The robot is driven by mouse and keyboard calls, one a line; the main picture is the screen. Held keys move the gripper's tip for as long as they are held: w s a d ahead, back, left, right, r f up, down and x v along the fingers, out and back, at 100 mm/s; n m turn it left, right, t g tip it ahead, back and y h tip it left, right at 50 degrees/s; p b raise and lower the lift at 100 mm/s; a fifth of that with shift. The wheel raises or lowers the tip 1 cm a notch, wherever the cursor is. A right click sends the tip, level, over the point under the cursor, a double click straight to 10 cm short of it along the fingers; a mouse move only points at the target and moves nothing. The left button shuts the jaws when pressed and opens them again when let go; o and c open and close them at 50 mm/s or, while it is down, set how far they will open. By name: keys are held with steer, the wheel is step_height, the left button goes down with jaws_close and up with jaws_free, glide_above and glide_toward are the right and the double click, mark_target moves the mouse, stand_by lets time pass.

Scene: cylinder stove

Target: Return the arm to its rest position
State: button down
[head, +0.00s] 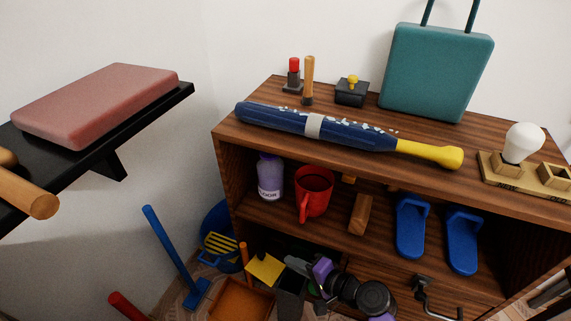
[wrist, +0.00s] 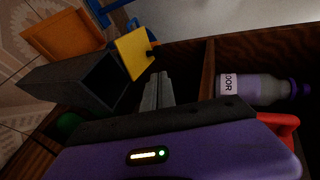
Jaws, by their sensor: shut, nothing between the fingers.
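My gripper (head: 292,262) is low in front of the wooden shelf unit (head: 232,172), below its middle shelf, with the black and purple links of my arm to its right. In the wrist view my gripper (wrist: 158,78) shows as two grey fingers side by side, shut with nothing between them. The fingers point toward the yellow piece, apart from it as far as I can tell. Part of my arm is cut off by the bottom edge of the head view.
A dark open bin (head: 290,292), an orange tray (head: 240,300) and a blue-handled tool (head: 172,250) stand near my gripper. A red mug (head: 313,192), a purple bottle (head: 270,177) and blue slippers (head: 411,228) sit on the shelf. A bat (head: 350,134) lies on top.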

steer(key=shift+f, duration=0.1)
steer(key=s+d+f+n+t+h, duration=0.1)
steer(key=s+d+f+h, duration=0.15)
steer(key=s+d, duration=0.55)
steer(key=s+d+f+n+t+h, duration=0.1)
steer(key=s+d+h, duration=0.3)
steer(key=s, duration=0.9)
steer(key=s+d+r+n+t+h, duration=0.1)
steer(key=s+d+r+t+h, duration=0.1)
steer(key=s+d+r, duration=0.35)
steer(key=s+r+n+t+h, duration=0.1)
steer(key=s+r+n, duration=0.2)
steer(key=s+r, duration=0.45)
steer(key=s+r+n+t, duration=0.15)
steer(key=s+r, duration=0.25)
steer(key=r, duration=0.6)
step_height(320, 180, up, 26)
steer(key=p, duration=2.5)
steer(key=shift+r+n+p, duration=0.25)
steer(key=shift+n+p, duration=0.1)
steer(key=shift+p, duration=0.05)
steer(key=shift+s+f, duration=0.1)
